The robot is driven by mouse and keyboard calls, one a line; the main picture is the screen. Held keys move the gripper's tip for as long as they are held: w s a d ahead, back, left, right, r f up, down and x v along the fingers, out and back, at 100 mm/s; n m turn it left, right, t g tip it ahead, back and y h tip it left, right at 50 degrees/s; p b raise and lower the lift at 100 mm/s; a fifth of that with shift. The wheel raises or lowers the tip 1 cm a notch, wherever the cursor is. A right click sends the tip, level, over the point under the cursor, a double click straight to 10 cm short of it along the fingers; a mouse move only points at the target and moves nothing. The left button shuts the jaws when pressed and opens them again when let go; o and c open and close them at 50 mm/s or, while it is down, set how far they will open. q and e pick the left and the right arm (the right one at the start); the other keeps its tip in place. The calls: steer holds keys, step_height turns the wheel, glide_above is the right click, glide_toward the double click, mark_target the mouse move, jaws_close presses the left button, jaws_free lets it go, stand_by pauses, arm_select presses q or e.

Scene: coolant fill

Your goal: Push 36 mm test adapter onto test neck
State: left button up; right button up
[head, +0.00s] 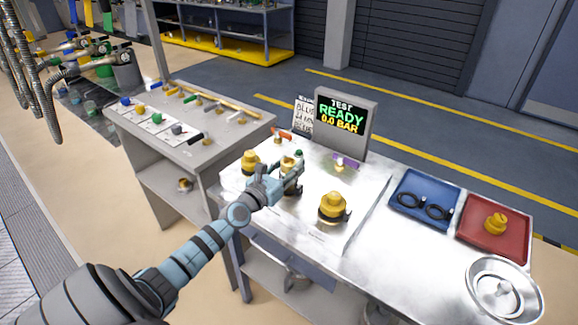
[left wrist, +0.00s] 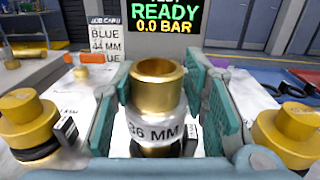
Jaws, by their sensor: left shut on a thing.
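My left gripper (head: 283,176) is over the steel test bench, shut around an open-topped brass cylinder with a white label (left wrist: 155,132) reading 36 MM. The two teal finger pads (left wrist: 160,115) stand on either side of it. The cylinder looks upright, with a dark part under it; I cannot tell whether it is seated on a neck. Two other brass fittings flank it: one at the left (head: 250,162) and one at the right front (head: 333,207). They also show at the left (left wrist: 28,125) and right (left wrist: 290,135) of the left wrist view. My right gripper is not in view.
A test display (head: 343,117) reads READY 0.0 BAR, beside a job card (head: 303,115). A purple handle (head: 346,160) and an orange handle (head: 281,134) stand behind. Right are a blue tray (head: 425,181) with black rings, a red tray (head: 512,250) with a brass piece, and a round metal dish (head: 503,290).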

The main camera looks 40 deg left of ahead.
arm_select(q)
steer(key=shift+f+b, duration=1.45)
steer(key=shift+f, duration=0.05)
steer(key=o, duration=1.3)
steer(key=shift+s, duration=0.15)
steer(key=s, duration=1.1)
steer(key=shift+s+d, duration=0.35)
steer(key=shift+d, duration=0.05)
